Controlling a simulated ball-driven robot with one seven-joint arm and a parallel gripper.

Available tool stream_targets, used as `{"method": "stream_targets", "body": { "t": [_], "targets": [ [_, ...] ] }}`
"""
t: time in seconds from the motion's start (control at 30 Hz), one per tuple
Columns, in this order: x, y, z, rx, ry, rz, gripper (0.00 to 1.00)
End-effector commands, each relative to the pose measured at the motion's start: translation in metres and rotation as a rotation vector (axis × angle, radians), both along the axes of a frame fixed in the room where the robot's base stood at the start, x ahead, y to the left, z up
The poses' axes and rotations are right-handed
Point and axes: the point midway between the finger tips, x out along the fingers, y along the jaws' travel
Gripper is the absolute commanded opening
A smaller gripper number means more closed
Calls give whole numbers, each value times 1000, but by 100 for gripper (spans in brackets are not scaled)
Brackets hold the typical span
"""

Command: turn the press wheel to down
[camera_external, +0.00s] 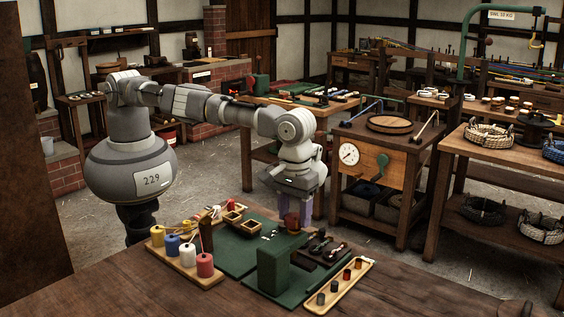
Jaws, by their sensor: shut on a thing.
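My gripper (294,215) points down over the front workbench, at the right part of a green mat. It is shut on a small reddish-brown thing (292,224), mostly hidden by the fingers; I cannot tell whether this is part of the press wheel. No press wheel can be clearly made out on the bench. A dark green upright block (272,268) stands in front of my gripper, apart from it.
A spool rack (205,278) with several coloured spools stands left on the front workbench (120,290). A dark tool tray (318,254) and a pale tray of small cylinders (338,288) lie right of the block.

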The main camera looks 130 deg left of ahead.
Motion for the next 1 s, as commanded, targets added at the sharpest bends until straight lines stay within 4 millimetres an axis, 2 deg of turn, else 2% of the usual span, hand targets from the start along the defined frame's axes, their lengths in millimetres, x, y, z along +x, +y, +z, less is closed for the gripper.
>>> {"method": "stream_targets", "body": {
  "t": [0.4, 1.0],
  "targets": [
    [0, 0, 0, -1, 0, -268, 22],
    [0, 0, 0, 0, 0, -347, 22]
  ]
}}
